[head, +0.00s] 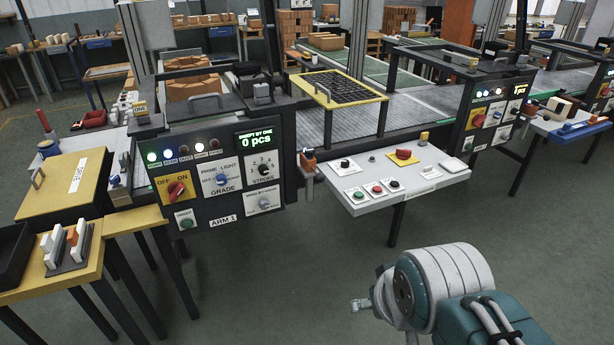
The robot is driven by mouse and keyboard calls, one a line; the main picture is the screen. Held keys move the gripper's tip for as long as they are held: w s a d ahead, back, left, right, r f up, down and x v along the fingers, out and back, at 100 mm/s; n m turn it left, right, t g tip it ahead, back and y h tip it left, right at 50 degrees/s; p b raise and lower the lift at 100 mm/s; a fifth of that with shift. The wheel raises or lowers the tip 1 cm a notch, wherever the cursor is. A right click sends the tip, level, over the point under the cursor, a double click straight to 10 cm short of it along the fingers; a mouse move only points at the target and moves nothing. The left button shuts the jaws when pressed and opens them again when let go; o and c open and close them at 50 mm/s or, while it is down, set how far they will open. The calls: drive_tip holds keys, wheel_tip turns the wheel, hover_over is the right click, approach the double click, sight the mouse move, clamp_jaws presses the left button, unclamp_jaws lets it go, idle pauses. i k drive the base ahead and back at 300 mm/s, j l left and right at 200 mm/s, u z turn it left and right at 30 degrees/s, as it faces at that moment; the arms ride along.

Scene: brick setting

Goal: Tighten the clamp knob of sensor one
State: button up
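A small orange and dark device (308,160) sits on a bracket at the left edge of a white control shelf (440,180). A small yellow-topped block (423,138) stands at the shelf's back right. A small blue-topped part (115,181) sits left of the black panel. My gripper (361,305) shows only as a small grey tip beyond my arm's wrist at the lower right, over the floor, apart from the shelf. Its fingers cannot be made out.
The black panel (222,155), marked ARM 1, has a red switch, dials and a display reading 0 pcs. The shelf carries buttons and a red knob (403,153). A yellow-framed grille (340,88) stands above the conveyor. Yellow tables are at left. Floor before the shelf is clear.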

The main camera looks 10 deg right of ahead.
sight(309, 152)
drive_tip(key=i, duration=0.55)
drive_tip(key=i+j+z, duration=0.1)
drive_tip(key=i, duration=0.45)
